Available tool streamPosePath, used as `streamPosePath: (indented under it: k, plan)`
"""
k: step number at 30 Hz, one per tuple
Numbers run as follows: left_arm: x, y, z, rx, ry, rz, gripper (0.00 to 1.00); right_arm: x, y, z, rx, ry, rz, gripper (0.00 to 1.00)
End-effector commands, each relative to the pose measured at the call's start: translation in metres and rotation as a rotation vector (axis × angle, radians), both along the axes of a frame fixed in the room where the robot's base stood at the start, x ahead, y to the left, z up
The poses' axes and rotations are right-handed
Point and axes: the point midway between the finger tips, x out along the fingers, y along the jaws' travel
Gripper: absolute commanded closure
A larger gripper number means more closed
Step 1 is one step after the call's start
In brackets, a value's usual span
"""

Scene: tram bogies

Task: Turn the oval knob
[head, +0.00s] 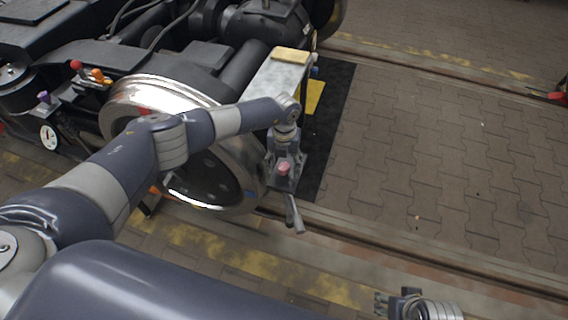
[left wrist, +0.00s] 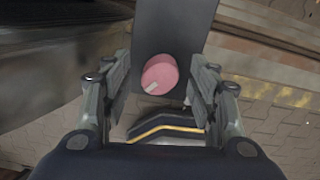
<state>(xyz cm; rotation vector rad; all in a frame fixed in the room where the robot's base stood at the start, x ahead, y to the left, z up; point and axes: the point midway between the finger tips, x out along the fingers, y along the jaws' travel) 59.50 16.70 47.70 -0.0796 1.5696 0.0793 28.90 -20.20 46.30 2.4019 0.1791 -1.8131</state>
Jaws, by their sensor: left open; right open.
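A pink knob (left wrist: 160,75) with a pale mark near its edge sits on a dark plate (left wrist: 170,25) in the left wrist view. Its face looks slightly oval. In the head view the pink knob (head: 283,168) is small, beside the large wheel. My left gripper (left wrist: 162,88) is open, with one finger to each side of the knob and visible gaps. It also shows in the head view (head: 285,156), at the knob. I cannot tell how deep the knob lies between the fingers. My right gripper (head: 381,304) is open and empty at the bottom edge of the head view.
A grey lever (head: 294,215) hangs just below the knob. The shiny wheel (head: 235,168) stands close to its left. Red (head: 76,64), orange (head: 98,75) and purple (head: 43,97) knobs and a gauge (head: 49,137) are farther left. Paving (head: 450,160) at right is mostly clear.

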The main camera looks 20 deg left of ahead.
Motion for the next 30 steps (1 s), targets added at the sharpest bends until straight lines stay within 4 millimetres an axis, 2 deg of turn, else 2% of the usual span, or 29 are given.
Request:
streamPosePath:
  k: [4, 8, 15, 21, 25, 30]
  plan:
    - [0.001, 0.0, 0.003, 0.0, -0.001, 0.0, 0.46, 0.0, 0.001, 0.0, 0.002, 0.0, 0.002, 0.51]
    - [0.002, 0.0, 0.018, -0.002, -0.003, -0.001, 0.46, 0.0, 0.001, 0.0, 0.001, 0.0, 0.001, 0.51]
    - [0.002, 0.0, 0.069, -0.001, -0.004, -0.002, 0.46, 0.0, 0.0, 0.0, 0.001, 0.0, 0.001, 0.51]
    - [0.001, 0.0, 0.104, 0.0, -0.002, -0.001, 0.46, 0.0, 0.0, 0.0, 0.001, 0.0, 0.001, 0.51]
    - [0.0, 0.0, 0.116, 0.0, 0.0, 0.001, 0.46, 0.0, 0.0, 0.0, 0.001, 0.0, 0.001, 0.51]
    - [0.0, 0.0, 0.12, 0.0, 0.001, 0.0, 0.46, 0.0, 0.0, 0.0, 0.0, 0.0, 0.001, 0.51]
